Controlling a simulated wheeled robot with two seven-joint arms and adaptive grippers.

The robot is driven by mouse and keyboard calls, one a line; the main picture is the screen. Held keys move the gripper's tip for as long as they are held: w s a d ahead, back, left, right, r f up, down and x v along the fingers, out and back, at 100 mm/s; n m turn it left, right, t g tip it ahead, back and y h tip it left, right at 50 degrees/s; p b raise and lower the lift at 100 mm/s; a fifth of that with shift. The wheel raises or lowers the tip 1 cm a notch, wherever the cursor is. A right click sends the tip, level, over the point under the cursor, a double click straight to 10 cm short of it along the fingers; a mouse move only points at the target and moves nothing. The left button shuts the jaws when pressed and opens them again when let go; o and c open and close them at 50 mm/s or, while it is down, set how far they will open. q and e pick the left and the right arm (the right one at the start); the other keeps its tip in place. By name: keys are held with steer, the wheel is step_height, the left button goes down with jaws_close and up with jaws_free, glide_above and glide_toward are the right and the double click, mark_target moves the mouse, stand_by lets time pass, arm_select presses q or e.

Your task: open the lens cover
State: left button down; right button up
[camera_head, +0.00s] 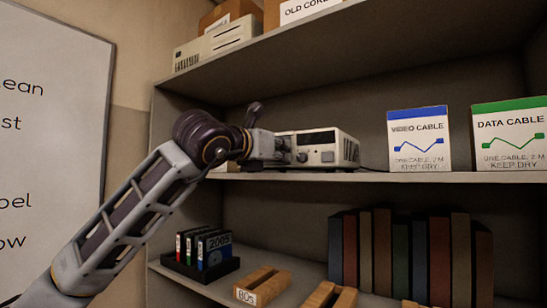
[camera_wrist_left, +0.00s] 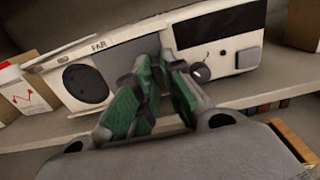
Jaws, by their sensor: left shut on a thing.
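A cream box-shaped device (camera_head: 322,152) stands on the middle shelf. In the left wrist view its front (camera_wrist_left: 225,40) shows a round black disc, a dark window, a dark knob (camera_wrist_left: 200,73) and a smooth grey panel (camera_wrist_left: 128,52), which looks like the lens cover. My left gripper (camera_head: 285,149) is at the device's front. In the wrist view its green-padded fingers (camera_wrist_left: 163,72) are shut at the right part of the grey panel, left of the knob. The fingers hide the piece between them. No opening shows behind the panel. My right gripper is not in view.
A video cable box (camera_head: 418,139) and a data cable box (camera_head: 509,134) stand right of the device. The upper shelf (camera_head: 300,42) overhangs it. Books (camera_head: 410,250), a black tray with cases (camera_head: 203,270) and wooden holders (camera_head: 263,284) are on the shelf below.

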arm_select(q)
steer(key=shift+s+d, duration=0.1)
steer(key=c, duration=1.5)
jaws_free()
steer(key=v, duration=1.2)
